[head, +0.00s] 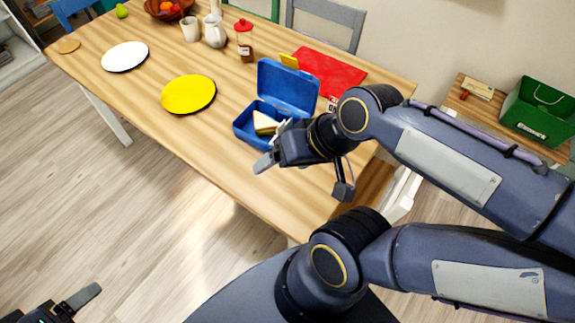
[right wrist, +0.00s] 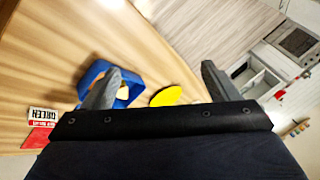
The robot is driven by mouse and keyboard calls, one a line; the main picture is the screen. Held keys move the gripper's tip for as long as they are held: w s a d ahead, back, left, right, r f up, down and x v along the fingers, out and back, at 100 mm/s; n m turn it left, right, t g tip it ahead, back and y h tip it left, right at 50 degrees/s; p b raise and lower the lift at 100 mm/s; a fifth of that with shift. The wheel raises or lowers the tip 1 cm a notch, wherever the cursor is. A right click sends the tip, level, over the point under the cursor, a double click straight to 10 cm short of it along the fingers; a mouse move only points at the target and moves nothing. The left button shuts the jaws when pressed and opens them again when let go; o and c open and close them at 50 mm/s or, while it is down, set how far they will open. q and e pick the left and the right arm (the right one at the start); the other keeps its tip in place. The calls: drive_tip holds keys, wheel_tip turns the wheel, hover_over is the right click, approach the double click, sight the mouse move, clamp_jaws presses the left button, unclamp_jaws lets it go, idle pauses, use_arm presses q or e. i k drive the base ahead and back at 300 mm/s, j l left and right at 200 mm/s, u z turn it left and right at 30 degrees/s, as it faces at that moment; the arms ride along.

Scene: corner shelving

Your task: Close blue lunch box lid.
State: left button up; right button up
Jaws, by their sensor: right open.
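The blue lunch box (head: 243,131) sits on the wooden table with a sandwich (head: 264,122) inside. Its lid (head: 288,84) stands open and upright at the back of the box. My right gripper (head: 272,146) is open and empty at the near right side of the box, and it hides part of that side. In the right wrist view, part of the blue box (right wrist: 92,73) shows behind one finger of the open gripper (right wrist: 158,84). My left gripper (head: 75,302) is only partly in view at the lower left, away from the table; its opening is unclear.
A yellow plate (head: 188,93) and a white plate (head: 125,56) lie left of the box. A red mat (head: 325,72) lies behind the lid, with a jar (head: 245,46) nearby. A green bin (head: 535,112) stands on a side table at right. The table's front-left area is clear.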

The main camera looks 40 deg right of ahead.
sight(296, 92)
drive_tip(key=z, duration=1.35)
drive_tip(key=i+j+u, duration=0.3)
drive_tip(key=j, duration=0.15)
drive_tip(key=i+j+u, duration=0.1)
drive_tip(key=j+u, duration=0.2)
drive_tip(key=j, duration=0.1)
